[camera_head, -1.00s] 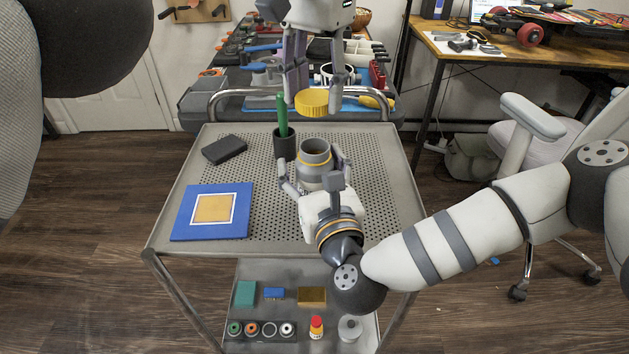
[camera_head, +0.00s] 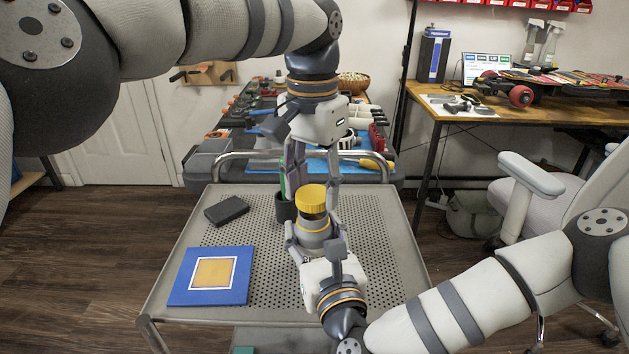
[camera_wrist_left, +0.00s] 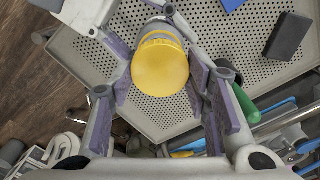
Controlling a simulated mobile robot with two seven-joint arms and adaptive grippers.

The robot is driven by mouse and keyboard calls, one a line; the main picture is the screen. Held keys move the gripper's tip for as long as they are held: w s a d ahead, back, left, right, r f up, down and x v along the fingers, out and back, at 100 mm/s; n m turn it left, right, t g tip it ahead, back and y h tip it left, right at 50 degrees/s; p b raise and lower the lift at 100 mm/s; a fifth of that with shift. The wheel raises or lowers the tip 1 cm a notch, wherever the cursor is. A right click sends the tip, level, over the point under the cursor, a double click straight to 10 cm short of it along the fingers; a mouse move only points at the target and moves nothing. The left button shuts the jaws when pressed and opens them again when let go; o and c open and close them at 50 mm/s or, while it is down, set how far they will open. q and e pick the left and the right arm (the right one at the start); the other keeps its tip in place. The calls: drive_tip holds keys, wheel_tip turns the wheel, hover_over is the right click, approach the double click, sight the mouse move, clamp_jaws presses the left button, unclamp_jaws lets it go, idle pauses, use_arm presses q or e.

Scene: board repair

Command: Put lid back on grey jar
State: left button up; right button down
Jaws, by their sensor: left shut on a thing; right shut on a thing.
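The yellow ribbed lid (camera_head: 311,198) is level, over the mouth of the grey jar (camera_head: 313,230). I cannot tell whether it is seated or slightly above the rim. My left gripper (camera_head: 312,188) comes from above and is shut on the lid, fingers on either side. In the left wrist view, the lid (camera_wrist_left: 160,67) lies between the fingers and hides the jar mouth; part of the jar body shows behind it. My right gripper (camera_head: 317,248) is shut on the jar from the front, and the jar stands upright on the perforated cart top (camera_head: 375,255).
A black cup (camera_head: 285,208) with a green-handled tool stands close to the jar's left. A black box (camera_head: 227,210) and a blue board with a gold square (camera_head: 213,275) lie further left. The cart's right side is clear. A tool-laden table (camera_head: 250,140) stands behind.

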sight(314, 193)
use_arm(q)
drive_tip(key=shift+f, duration=0.95)
drive_tip(key=shift+f, duration=0.55)
